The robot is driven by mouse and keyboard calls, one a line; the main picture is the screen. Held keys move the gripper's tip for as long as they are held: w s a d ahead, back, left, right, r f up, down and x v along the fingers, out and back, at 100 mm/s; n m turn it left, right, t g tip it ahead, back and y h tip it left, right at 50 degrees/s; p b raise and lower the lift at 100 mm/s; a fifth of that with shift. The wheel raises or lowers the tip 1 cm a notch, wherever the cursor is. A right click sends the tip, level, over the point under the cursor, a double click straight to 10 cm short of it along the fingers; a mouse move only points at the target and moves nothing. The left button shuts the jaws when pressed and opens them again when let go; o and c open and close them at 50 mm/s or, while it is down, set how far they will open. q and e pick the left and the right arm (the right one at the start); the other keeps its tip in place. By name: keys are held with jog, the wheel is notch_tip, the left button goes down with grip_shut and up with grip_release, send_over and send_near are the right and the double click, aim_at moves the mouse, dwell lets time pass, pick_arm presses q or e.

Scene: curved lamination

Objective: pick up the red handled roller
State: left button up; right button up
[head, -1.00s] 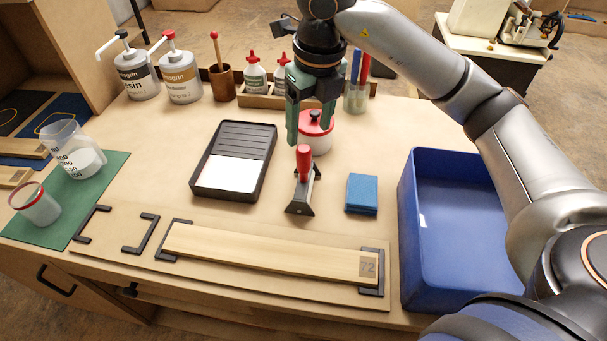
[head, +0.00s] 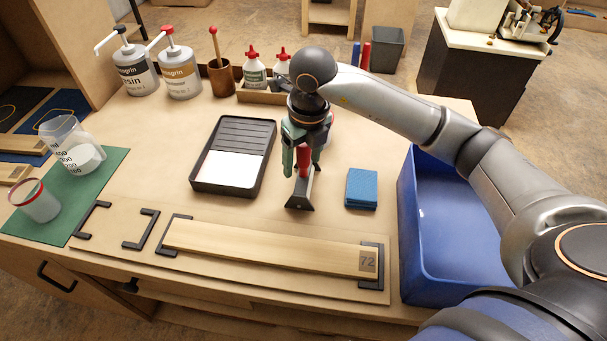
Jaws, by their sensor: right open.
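The red handled roller (head: 304,162) stands on the table between the black tray and the blue sponge block, its red handle up and its dark, wedge-shaped lower part (head: 300,194) on the tabletop. My right gripper (head: 303,166) comes down over it from above. Its green fingers are open, one on each side of the red handle. I cannot tell whether they touch the handle. The upper end of the handle is partly hidden by the gripper. My left gripper is not in view.
A black paint tray (head: 198,180) lies left of the roller. Blue pads (head: 361,188) lie to the right, beside a blue bin (head: 425,250). A wooden plank (head: 265,246) lies in front. Pump bottles (head: 180,72) and a bottle rack (head: 262,98) stand behind.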

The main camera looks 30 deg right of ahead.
jog(key=shift+c, duration=0.4)
grip_shut()
dwell(0.9)
